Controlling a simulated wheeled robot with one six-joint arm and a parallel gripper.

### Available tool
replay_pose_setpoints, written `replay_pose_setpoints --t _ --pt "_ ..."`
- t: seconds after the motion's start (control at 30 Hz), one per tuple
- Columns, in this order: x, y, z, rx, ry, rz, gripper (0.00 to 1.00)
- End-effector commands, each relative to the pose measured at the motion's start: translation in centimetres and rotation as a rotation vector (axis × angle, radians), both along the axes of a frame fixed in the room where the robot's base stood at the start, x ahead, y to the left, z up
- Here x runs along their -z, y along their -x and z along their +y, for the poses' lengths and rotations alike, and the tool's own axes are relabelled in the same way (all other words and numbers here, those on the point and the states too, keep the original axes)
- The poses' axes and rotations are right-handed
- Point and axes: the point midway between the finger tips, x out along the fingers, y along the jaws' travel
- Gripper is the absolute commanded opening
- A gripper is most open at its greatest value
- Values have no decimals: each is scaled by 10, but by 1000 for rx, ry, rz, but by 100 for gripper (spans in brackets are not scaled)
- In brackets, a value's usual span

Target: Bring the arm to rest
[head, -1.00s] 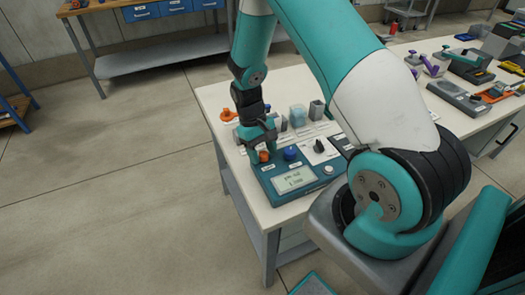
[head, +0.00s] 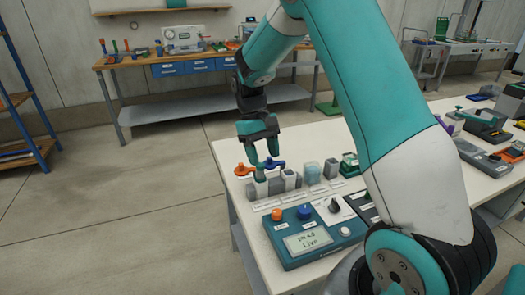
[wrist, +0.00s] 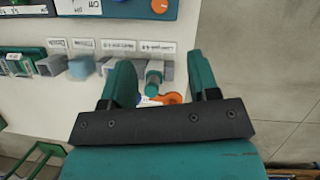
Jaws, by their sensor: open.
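My gripper (head: 260,158) hangs fingers-down above the white table (head: 345,140), over the back-left row of small parts. Its teal fingers are apart, with nothing held between them. In the wrist view, my gripper (wrist: 163,85) shows both fingers spread, with a teal-topped cylinder (wrist: 154,72) and part of an orange handle (wrist: 172,98) seen between them. The teal controller box (head: 312,236) lies in front of the gripper, clear of it.
Grey blocks (head: 312,172) and a blue block stand in a row behind printed labels. An orange handle (head: 245,169) and a blue handle (head: 274,163) lie by them. More devices (head: 485,155) crowd the table's right. Open floor (head: 110,220) lies to the left.

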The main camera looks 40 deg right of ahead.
Motion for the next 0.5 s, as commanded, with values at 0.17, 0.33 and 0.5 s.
replay_pose_setpoints --t 0.17,0.33,0.5 --pt "-9 -3 0 0 0 -1 55" --pt "-9 -4 0 0 0 0 55" --pt "-9 -3 0 0 0 0 55"
